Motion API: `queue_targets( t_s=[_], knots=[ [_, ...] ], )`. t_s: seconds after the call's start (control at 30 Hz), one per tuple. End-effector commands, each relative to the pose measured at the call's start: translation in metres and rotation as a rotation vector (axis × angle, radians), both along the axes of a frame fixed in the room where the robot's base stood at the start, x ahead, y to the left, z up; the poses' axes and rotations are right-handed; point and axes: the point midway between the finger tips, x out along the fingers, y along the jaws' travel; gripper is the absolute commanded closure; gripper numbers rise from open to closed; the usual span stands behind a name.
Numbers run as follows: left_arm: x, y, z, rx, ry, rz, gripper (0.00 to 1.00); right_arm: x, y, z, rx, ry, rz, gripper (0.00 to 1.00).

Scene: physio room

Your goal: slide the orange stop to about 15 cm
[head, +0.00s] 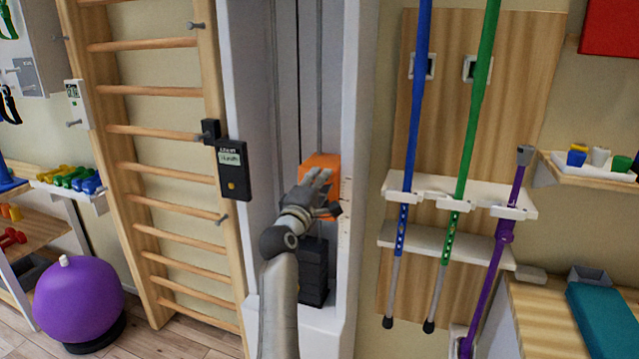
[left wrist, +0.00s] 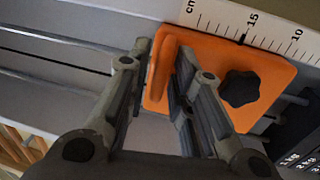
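The orange stop (head: 321,165) sits on the rails of a tall white column. In the left wrist view the stop (left wrist: 275,75) is a plate with a black star knob (left wrist: 238,88) and an upright tab (left wrist: 161,72). A white cm scale (left wrist: 218,14) runs along its edge; the stop's small dark mark is close to the 15. My left gripper (head: 328,190) is at the stop. In the left wrist view its fingers (left wrist: 163,53) stand apart on either side of the tab, and I see no firm grip on it. My right gripper is not in view.
Black weight plates (head: 314,272) are stacked below the stop between the column's sides. Wooden wall bars (head: 155,131) with a dark display box (head: 233,170) stand to the left. Blue, green and purple poles hang in a rack (head: 460,192) to the right. A purple ball (head: 78,300) sits low left.

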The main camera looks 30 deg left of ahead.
Motion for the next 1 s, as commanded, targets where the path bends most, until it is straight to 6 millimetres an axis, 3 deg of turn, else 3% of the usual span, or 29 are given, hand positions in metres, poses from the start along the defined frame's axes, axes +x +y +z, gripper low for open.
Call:
queue_targets(
  t_s=[0.47, 1.0],
  knots=[
    [-0.007, -0.002, -0.003, -0.004, 0.003, -0.002, 0.70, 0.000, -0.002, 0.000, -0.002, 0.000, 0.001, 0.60],
    [-0.096, -0.023, -0.018, -0.003, 0.004, -0.001, 0.70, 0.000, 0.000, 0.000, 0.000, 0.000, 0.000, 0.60]
  ],
)
